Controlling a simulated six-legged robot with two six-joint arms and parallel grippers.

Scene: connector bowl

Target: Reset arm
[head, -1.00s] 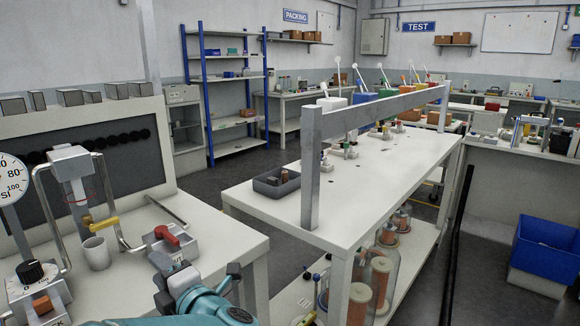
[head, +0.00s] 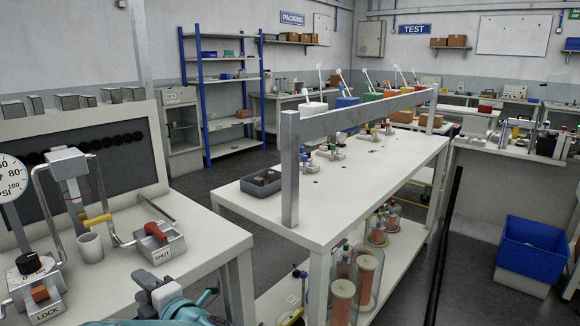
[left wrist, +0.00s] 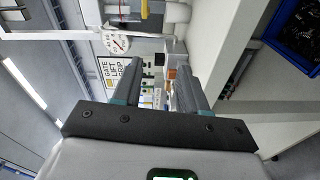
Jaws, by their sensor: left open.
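My left gripper (left wrist: 163,85) shows in the left wrist view with its two dark fingers apart and nothing between them. The left bench (head: 205,240) carries a red-handled SHUT block (head: 160,245), a LOCK block with an orange knob (head: 42,296), a white cup (head: 90,246) and a dial gauge (head: 10,178). My right gripper is in neither view.
A long white table (head: 330,210) with a grey metal frame (head: 290,170) stands at centre, with a grey tray (head: 262,188) on it. A blue bin (head: 530,250) is at the right. Dark floor between the benches looks clear.

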